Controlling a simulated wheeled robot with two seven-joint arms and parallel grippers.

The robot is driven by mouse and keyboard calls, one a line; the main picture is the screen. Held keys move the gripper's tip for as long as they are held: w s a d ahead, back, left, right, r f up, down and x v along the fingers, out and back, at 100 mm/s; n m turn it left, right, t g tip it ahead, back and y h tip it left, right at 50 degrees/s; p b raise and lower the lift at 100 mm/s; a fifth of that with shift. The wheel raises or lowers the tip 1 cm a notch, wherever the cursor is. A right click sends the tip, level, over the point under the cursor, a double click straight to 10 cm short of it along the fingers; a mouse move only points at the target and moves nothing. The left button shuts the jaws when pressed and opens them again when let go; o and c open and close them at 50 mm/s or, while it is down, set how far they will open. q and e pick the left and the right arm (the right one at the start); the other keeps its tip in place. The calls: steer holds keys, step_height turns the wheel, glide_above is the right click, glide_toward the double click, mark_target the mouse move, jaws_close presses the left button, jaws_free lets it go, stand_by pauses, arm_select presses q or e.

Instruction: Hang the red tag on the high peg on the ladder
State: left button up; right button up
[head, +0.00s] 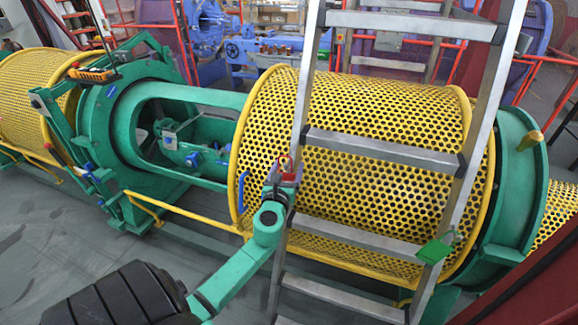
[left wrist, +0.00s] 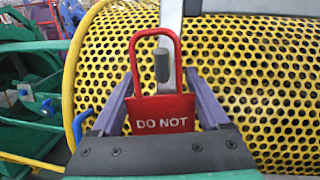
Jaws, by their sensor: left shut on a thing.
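The red tag (left wrist: 160,115), marked "DO NOT", is upright between the fingers of my left gripper (left wrist: 161,104). Its loop points up. In the head view my left gripper (head: 283,177) holds the red tag (head: 291,178) at the left rail of the metal ladder (head: 384,152). In the left wrist view a grey peg (left wrist: 162,65) on the ladder rail (left wrist: 171,18) shows inside the loop's outline. I cannot tell whether the loop is around the peg or just in front of it. My right gripper is not in view.
A green tag (head: 435,250) hangs low on the ladder's right rail. Behind the ladder is the yellow perforated drum (head: 375,120) of the green machine (head: 110,130). A yellow handrail (head: 190,215) runs along the machine's front. Grey floor (head: 50,260) is clear at the left.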

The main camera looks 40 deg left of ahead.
arm_select(q)
steer(key=shift+a+v, duration=0.15)
steer(key=shift+v, duration=1)
steer(key=shift+a+v, duration=0.15)
steer(key=shift+v, duration=0.95)
steer(key=v, duration=0.3)
steer(key=shift+s+a+r, duration=0.1)
steer(key=shift+s, duration=0.3)
steer(key=s+d+f+m+t+h+b, duration=0.1)
steer(key=s+d+f+m+h+b, duration=0.1)
steer(key=s+d+f+h, duration=0.2)
steer(key=s+d+f+m+t+h+b, duration=0.1)
steer(key=s+d+f+m+h+b, duration=0.1)
steer(key=d+f, duration=0.7)
steer(key=s+d+m+h, duration=0.1)
steer(key=s+d+h, duration=0.1)
steer(key=d, duration=0.5)
steer(key=shift+f+b, duration=0.35)
steer(key=shift+d, duration=0.15)
